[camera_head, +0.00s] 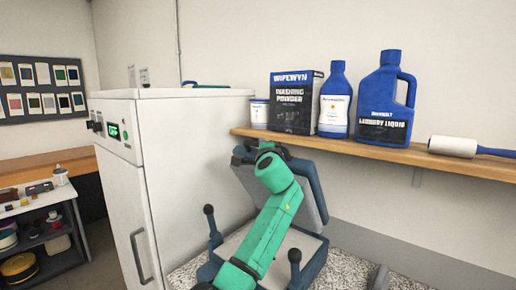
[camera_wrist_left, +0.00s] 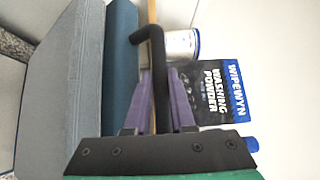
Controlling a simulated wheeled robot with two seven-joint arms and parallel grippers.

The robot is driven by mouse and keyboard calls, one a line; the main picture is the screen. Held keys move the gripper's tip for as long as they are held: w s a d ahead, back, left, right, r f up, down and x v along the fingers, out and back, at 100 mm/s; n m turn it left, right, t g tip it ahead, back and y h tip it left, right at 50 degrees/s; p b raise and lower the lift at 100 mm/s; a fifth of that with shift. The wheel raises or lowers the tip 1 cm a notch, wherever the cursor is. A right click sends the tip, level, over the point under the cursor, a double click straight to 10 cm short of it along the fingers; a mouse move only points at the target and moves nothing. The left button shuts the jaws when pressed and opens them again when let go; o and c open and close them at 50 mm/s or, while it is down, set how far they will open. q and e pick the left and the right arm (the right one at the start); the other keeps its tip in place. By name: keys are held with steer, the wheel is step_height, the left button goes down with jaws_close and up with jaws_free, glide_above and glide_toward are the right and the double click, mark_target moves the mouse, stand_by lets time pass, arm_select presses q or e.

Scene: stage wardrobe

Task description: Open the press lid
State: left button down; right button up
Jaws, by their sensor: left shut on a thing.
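The press lid (camera_head: 312,190) is a grey pad in a blue-grey frame. In the head view it stands raised, tilted steeply up and back above the press base (camera_head: 312,245), with a wide gap between them. In the left wrist view the lid's grey pad (camera_wrist_left: 65,90) and blue edge (camera_wrist_left: 121,70) fill the left side. My left gripper (camera_wrist_left: 158,80) is shut on the black lid handle (camera_wrist_left: 157,50). In the head view my green left arm covers part of the press, and my left gripper (camera_head: 262,148) is at the lid's upper edge. My right gripper is not in view.
A wooden shelf (camera_head: 360,149) beside the lid's top carries a white tub (camera_head: 259,114), a washing powder box (camera_head: 296,100), a blue-capped bottle (camera_head: 335,102), a laundry liquid jug (camera_head: 384,105) and a lint roller (camera_head: 453,146). A white cabinet (camera_head: 190,150) stands close on the left.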

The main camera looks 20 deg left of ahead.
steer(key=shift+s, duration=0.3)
arm_select(q)
steer(key=c, duration=0.8)
jaws_free()
steer(key=shift+w, duration=0.1)
steer(key=shift+o, duration=0.2)
steer(key=shift+f, duration=0.1)
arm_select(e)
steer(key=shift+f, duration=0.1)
arm_select(q)
steer(key=shift+s+d+f+b, duration=0.1)
steer(key=shift+s+d+b, duration=0.05)
steer(key=shift+s+b, duration=0.15)
steer(key=b+v, duration=0.6)
steer(key=v, duration=0.8)
steer(key=shift+r+b, duration=0.2)
steer(key=shift+b, duration=0.2)
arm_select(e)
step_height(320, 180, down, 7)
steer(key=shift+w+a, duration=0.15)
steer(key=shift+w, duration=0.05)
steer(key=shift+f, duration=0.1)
